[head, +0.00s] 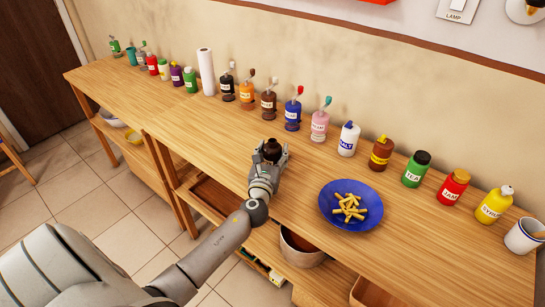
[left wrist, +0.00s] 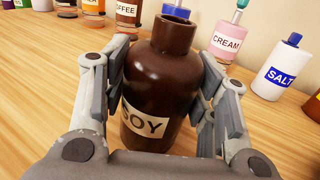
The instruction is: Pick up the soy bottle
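The soy bottle (left wrist: 160,85) is dark brown with a narrow neck and a pale SOY label. It stands upright between the two fingers of my left gripper (left wrist: 163,105) in the left wrist view. The fingers lie along both its sides, very close to it; whether they press on it cannot be told. In the head view my left gripper (head: 269,158) is over the front part of the wooden counter, and only the dark top of the soy bottle (head: 272,149) shows between its fingers. My right gripper is not in view.
A row of bottles and jars lines the back of the counter (head: 225,140), including the pink cream jar (head: 320,125) and white salt jar (head: 348,140). A blue plate (head: 335,213) with yellow sticks lies right of my left gripper. A paper roll (head: 205,72) stands further left.

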